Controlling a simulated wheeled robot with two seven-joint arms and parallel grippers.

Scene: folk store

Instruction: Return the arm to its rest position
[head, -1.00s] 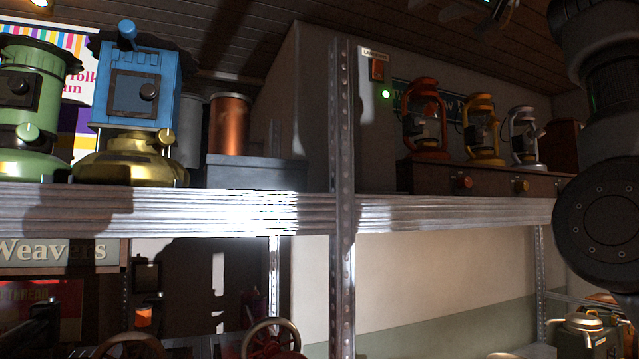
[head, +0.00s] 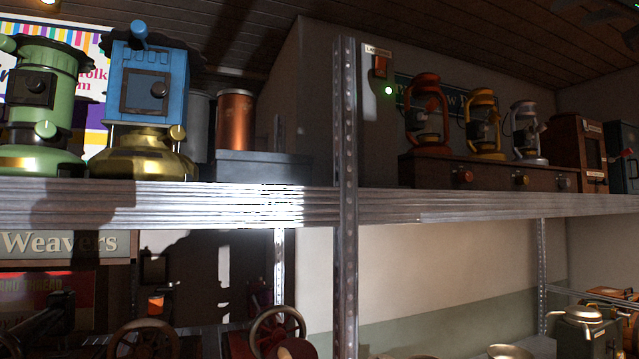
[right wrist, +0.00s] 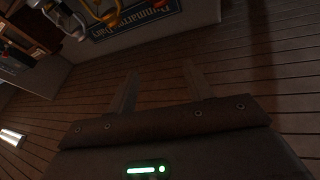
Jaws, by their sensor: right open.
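My right gripper (head: 608,20) shows only as dark parts at the top right corner of the head view, high in front of the ceiling and away from the shelf. In the right wrist view its two fingers (right wrist: 158,82) stand apart with nothing between them. Behind them is bare plank ceiling. A green light bar shows on the gripper body. My left gripper is not in view.
A metal shelf (head: 440,207) with an upright post (head: 346,240) crosses ahead. It bears a green stove (head: 38,100), a blue stove (head: 150,85), a copper cylinder (head: 235,120) and lanterns (head: 484,125). The air at the right is clear.

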